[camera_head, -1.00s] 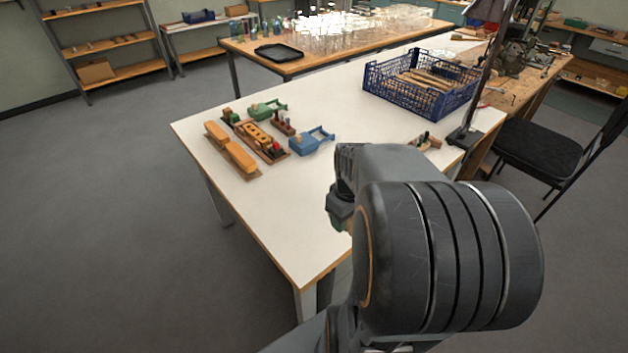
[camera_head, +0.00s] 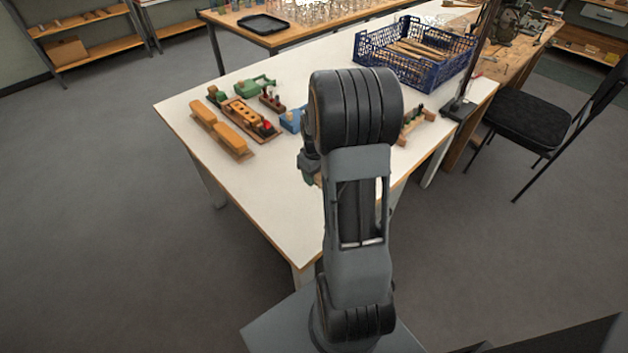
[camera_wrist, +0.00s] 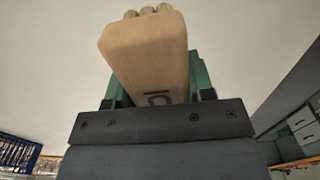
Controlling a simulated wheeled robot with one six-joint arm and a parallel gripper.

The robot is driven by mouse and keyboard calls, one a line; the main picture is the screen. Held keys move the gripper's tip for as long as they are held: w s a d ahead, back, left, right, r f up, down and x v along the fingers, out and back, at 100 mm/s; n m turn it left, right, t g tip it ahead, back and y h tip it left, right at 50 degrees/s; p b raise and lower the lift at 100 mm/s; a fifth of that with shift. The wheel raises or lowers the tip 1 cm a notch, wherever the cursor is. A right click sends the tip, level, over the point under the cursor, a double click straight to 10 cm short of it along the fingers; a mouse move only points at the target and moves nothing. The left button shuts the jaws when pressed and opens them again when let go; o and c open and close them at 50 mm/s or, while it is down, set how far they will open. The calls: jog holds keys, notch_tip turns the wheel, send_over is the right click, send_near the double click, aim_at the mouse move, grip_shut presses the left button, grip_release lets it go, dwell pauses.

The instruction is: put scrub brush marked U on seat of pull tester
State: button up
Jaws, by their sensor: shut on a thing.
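My gripper (camera_wrist: 152,80) has green fingers and is shut on a tan wooden scrub brush (camera_wrist: 150,50) in the wrist view. A dark mark like a U on its side, with a bar beside it, shows on the brush near the palm. Several pale round tuft ends show at its far end. In the head view my gripper (camera_head: 308,165) is over the white table, left of my arm, and the brush is mostly hidden. I cannot tell for sure which thing is the pull tester; a blue device (camera_head: 291,121) is partly hidden behind my arm.
On the white table (camera_head: 285,205) are orange blocks (camera_head: 232,138), a green device (camera_head: 250,87), a wooden rack (camera_head: 412,122) and a blue crate (camera_head: 376,55) of wooden pieces. A black stand (camera_head: 458,108) is at the right edge. The table's near left part is clear.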

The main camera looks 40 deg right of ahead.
jog(key=shift+w+d+f, duration=0.1)
jog(key=shift+w+f, duration=0.45)
jog(key=shift+f, duration=1.75)
jog(key=shift+f, duration=0.1)
jog(key=shift+f+b, duration=0.15)
jog(key=shift+b, duration=0.15)
jog(key=o, duration=0.9)
